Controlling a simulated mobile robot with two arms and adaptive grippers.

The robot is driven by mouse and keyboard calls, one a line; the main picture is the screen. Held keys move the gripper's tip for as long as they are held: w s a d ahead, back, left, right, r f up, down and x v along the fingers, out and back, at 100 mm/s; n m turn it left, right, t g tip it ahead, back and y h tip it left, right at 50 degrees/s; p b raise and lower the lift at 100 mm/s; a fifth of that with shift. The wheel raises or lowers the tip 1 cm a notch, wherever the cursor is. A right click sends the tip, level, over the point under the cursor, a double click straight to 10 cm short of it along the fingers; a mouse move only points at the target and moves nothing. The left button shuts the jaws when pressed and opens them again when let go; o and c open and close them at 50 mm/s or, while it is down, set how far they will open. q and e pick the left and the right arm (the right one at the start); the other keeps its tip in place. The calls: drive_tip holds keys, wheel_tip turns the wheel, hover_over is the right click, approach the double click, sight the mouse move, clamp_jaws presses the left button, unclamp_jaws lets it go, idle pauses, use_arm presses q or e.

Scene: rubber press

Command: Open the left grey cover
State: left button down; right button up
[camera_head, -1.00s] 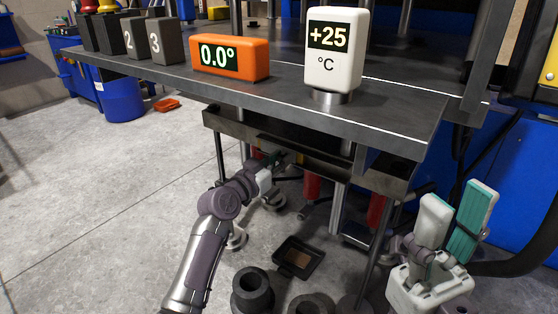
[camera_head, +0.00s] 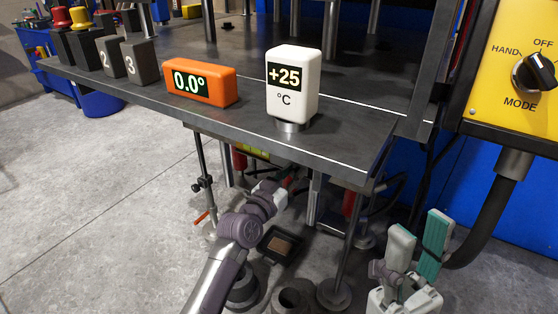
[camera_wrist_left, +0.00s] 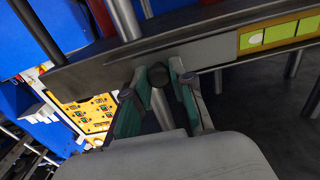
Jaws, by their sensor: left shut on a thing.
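The grey cover (camera_wrist_left: 205,52) is a long flat panel across the upper part of the left wrist view. A dark round knob (camera_wrist_left: 159,75) shows at its lower edge. My left gripper (camera_wrist_left: 160,88) has its fingers on either side of this knob and is shut on it. In the head view my left gripper (camera_head: 277,186) is under the dark tabletop, and the tabletop and my wrist hide most of the cover. My right gripper (camera_head: 418,238) is at the lower right, its fingers apart and empty, away from the cover.
The dark tabletop (camera_head: 340,132) overhangs my left gripper. It carries an orange 0.0° display (camera_head: 201,83) and a white +25 °C display (camera_head: 292,80). Table legs, a black tray (camera_head: 280,244) and dark round parts (camera_head: 293,297) are below. Floor at left is clear.

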use_arm(q)
drive_tip(key=shift+s+d, duration=0.1)
drive_tip(key=shift+d, duration=0.05)
drive_tip(key=c, duration=1)
unclamp_jaws()
drive_tip(key=v, duration=1.2)
